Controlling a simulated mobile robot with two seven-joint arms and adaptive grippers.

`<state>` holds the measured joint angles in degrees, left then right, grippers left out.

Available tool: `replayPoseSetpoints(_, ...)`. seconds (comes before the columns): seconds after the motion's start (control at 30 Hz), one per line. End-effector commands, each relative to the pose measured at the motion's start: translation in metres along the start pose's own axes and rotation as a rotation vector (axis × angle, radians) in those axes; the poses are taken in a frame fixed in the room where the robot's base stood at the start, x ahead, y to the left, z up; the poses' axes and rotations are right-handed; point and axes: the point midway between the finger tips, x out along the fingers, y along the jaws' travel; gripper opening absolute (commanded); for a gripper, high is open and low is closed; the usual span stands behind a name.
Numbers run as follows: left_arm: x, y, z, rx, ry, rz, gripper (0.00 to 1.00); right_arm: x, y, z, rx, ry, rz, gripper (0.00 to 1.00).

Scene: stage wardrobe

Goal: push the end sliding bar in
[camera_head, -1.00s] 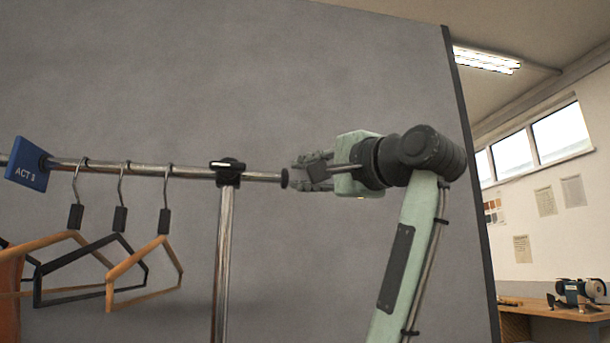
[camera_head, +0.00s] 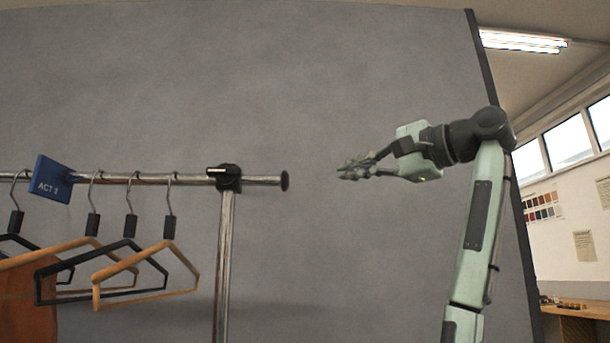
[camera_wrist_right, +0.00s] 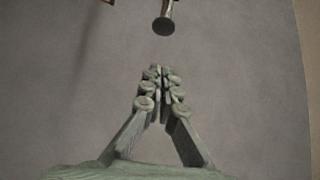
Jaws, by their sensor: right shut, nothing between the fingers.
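The end sliding bar (camera_head: 262,180) is a chrome tube with a black round end cap (camera_head: 284,181). It sticks out a short way to the right of the black clamp (camera_head: 224,178) on top of the chrome upright (camera_head: 223,260). My right gripper (camera_head: 342,172) is shut and empty, to the right of the end cap with a clear gap between them. In the right wrist view the closed fingertips (camera_wrist_right: 160,72) show below the black end cap (camera_wrist_right: 163,26), not touching it. My left gripper is not in view.
Several hangers (camera_head: 130,272) and a blue "ACT" sign (camera_head: 52,179) hang on the rail left of the clamp. A grey wall panel (camera_head: 350,80) stands behind. A wooden bench (camera_head: 580,309) is at the far right. Space around the gripper is free.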

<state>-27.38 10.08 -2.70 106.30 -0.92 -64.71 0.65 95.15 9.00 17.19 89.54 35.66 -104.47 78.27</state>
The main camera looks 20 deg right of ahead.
Motion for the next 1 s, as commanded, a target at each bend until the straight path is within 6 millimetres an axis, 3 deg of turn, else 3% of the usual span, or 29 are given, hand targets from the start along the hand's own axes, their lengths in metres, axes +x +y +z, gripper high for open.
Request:
replayPoseSetpoints(0.2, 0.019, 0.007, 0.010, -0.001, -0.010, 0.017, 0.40, 0.050, -0.001, 0.001, 0.003, -0.003, 0.005, 0.00)
replayPoseSetpoints(0.3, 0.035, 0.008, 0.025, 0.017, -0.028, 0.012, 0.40, 0.068, -0.001, 0.001, 0.002, -0.002, 0.004, 0.00)
replayPoseSetpoints(0.4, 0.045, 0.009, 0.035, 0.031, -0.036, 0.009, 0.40, 0.080, -0.001, 0.013, 0.000, -0.003, 0.002, 0.00)
replayPoseSetpoints(0.63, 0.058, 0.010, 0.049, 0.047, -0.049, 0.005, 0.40, 0.094, 0.000, 0.027, -0.001, 0.000, 0.001, 0.00)
replayPoseSetpoints(1.0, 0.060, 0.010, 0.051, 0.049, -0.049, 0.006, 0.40, 0.096, 0.001, 0.029, 0.000, 0.001, 0.000, 0.00)
